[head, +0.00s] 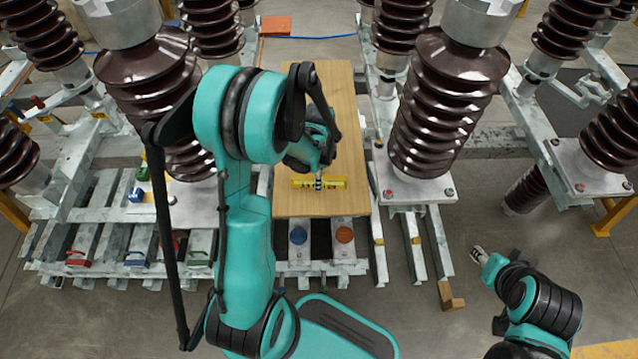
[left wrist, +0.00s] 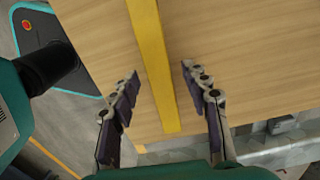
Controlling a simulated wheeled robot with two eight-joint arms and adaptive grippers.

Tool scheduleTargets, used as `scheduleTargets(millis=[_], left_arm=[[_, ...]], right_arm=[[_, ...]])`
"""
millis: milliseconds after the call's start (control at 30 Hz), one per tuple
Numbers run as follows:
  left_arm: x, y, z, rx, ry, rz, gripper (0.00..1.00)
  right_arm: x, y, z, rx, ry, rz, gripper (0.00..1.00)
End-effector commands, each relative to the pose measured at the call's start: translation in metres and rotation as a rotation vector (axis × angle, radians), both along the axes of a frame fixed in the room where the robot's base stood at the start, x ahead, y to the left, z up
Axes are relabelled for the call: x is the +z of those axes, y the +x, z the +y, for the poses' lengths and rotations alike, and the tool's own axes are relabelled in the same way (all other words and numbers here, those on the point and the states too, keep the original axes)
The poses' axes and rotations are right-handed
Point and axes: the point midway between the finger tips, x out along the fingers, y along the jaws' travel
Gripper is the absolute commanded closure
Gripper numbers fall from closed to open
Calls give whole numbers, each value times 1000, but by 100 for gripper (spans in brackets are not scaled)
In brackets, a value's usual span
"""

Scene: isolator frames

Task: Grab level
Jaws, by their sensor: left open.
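The level is a yellow bar (head: 334,183) lying flat on a wooden board (head: 325,110), near its front end. In the left wrist view the level (left wrist: 152,60) runs lengthwise between the fingers, with a gap on each side. How far the fingertips are above the board is unclear. My right gripper (head: 478,252) is far to the right, away from the board; its fingers are too small to judge.
Tall brown ribbed insulators (head: 445,105) on galvanized steel frames stand on both sides of the board. Coloured blocks, including a blue one (head: 298,235) and an orange one (head: 344,234), sit on the frame in front. Open grey floor lies at the front right.

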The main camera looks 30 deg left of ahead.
Motion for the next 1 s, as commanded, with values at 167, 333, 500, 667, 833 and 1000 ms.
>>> scheduleTargets(millis=[167,333,500,667,833,1000], left_arm=[[-19,1,0,0,0,-1,53],[-17,1,0,1,0,-1,56],[-17,1,0,1,0,-1,100],[-17,1,0,1,0,-1,100],[-15,1,0,1,0,-1,100],[8,0,0,1,0,-1,100]], right_arm=[[-9,0,0,0,0,0,60],[-8,0,0,0,0,0,60],[-8,0,0,0,0,0,60],[-8,0,0,0,0,0,60],[-7,0,0,0,0,0,60],[5,0,0,0,0,0,60]])
